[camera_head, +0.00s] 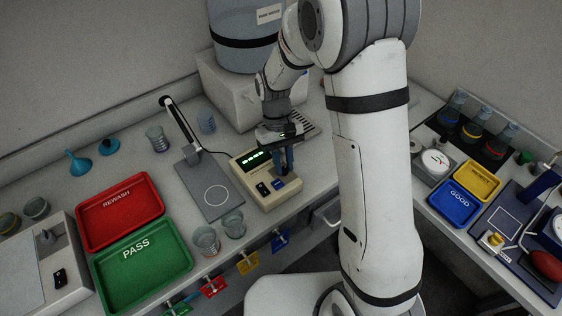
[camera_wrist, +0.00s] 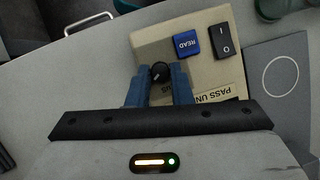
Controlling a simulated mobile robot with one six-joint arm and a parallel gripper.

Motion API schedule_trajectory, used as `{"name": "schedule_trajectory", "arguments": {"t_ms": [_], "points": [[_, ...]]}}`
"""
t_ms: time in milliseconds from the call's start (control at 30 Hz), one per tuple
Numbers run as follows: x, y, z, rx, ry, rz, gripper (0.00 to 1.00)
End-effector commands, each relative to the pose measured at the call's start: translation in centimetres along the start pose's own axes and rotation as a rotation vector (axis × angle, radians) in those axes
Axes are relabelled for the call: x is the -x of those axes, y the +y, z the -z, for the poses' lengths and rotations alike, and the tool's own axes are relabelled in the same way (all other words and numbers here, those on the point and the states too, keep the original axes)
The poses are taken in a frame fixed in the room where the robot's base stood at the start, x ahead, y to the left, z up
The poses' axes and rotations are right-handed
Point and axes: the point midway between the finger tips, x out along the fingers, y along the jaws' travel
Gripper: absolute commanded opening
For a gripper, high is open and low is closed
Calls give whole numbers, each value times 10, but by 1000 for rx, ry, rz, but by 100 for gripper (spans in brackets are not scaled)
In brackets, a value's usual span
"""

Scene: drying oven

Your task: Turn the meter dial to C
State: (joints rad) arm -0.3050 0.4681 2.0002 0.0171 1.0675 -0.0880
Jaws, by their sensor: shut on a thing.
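The meter (camera_head: 264,176) is a beige box on the bench, with a green lit display, a black rocker switch and a blue READ button (camera_wrist: 187,43). Its black round dial (camera_wrist: 160,72) shows in the wrist view with a light pointer mark; the letters around it are covered or too small to read. My gripper (camera_wrist: 160,82) has blue fingers shut on the dial, one on each side. In the head view my gripper (camera_head: 286,160) reaches down from above onto the meter's right side and hides the dial.
A grey probe stand (camera_head: 208,190) with a circle is left of the meter. Glass beakers (camera_head: 207,240) stand in front. Red REWASH (camera_head: 121,212) and green PASS (camera_head: 142,262) trays lie farther left. A white block (camera_head: 228,92) stands behind.

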Motion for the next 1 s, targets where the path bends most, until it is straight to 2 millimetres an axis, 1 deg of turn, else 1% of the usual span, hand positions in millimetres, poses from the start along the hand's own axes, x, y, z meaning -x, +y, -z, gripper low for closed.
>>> {"name": "schedule_trajectory", "arguments": {"t_ms": [33, 233, 667, 700, 767, 800, 1000], "points": [[-4, 0, -3, -13, -14, 8, 0], [-4, 0, -3, -47, -12, 21, 0], [-4, -1, -3, -52, -11, 23, 0], [-4, -1, -3, -52, -11, 23, 22], [-3, 0, -3, -52, -9, 23, 27], [-3, 0, -2, -52, -7, 23, 28], [-1, 0, -1, -52, -2, 22, 28]]}}
